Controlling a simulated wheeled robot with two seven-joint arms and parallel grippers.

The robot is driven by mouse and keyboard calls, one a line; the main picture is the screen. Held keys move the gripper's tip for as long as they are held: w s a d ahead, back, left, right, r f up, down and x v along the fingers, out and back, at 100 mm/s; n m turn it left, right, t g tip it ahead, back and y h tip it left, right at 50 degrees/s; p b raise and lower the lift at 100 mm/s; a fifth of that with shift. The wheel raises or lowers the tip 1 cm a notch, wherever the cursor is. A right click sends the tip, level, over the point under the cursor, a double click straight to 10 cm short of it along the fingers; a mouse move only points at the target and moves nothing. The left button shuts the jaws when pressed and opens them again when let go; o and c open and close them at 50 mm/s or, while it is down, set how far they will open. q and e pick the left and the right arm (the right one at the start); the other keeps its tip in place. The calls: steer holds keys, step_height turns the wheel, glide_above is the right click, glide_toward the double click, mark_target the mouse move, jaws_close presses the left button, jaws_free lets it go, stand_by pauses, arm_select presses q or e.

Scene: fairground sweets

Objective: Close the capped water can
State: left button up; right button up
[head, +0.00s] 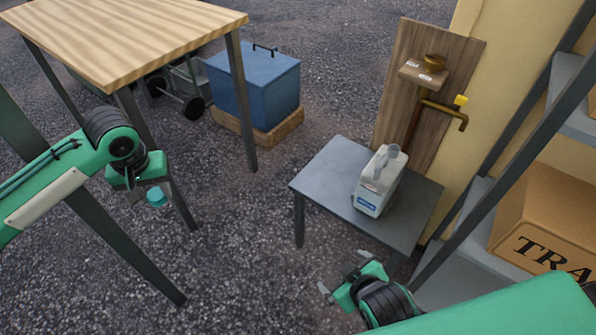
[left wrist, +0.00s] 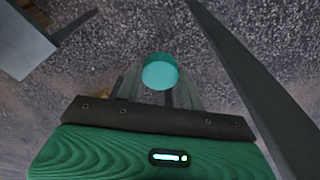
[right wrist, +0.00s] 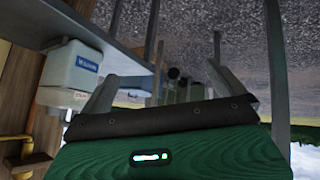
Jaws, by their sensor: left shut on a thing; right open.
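The water can (head: 378,182) is a whitish, translucent container with a handle and a blue label. It stands upright on a small grey table (head: 335,170), and its neck at the top looks uncapped. It also shows in the right wrist view (right wrist: 70,72). My left gripper (head: 147,196) is shut on a teal cap (head: 156,196), held in the air left of the small table; the cap also shows in the left wrist view (left wrist: 160,72). My right gripper (head: 342,277) is open and empty, in front of the small table and below the can in the picture.
A brass tap (head: 445,110) on a wooden board (head: 395,95) is behind the can. A wooden-topped table (head: 120,35) stands at upper left, its legs near my left arm. A blue box (head: 255,85) sits behind. Shelves with a cardboard box (head: 545,220) stand at right.

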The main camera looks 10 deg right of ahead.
arm_select(q)
steer(key=shift+n, duration=0.3)
steer(key=f, duration=0.1)
steer(key=f+b, duration=0.1)
steer(key=d+f+b, duration=0.1)
steer(key=f, duration=0.1)
steer(key=shift+w, duration=0.25)
arm_select(e)
steer(key=w+d+f+n+h, duration=0.3)
steer(key=w+d+n+h, duration=0.1)
steer(key=w+n, duration=0.1)
steer(key=n+t+h+b, duration=0.3)
steer(key=n+h+b, duration=0.3)
steer(key=n+h, duration=0.75)
glide_toward(369, 187)
steer(key=w+d+r+n+y, duration=0.1)
steer(key=d+r+n+y, duration=0.1)
steer(key=d+y, duration=0.1)
arm_select(q)
steer(key=w+d+f+n, duration=0.1)
steer(key=d+f, duration=0.2)
steer(key=f, duration=0.6)
steer(key=shift+d+f+n, duration=0.15)
steer(key=shift+n, duration=0.25)
arm_select(e)
steer(key=shift+w+f, duration=0.1)
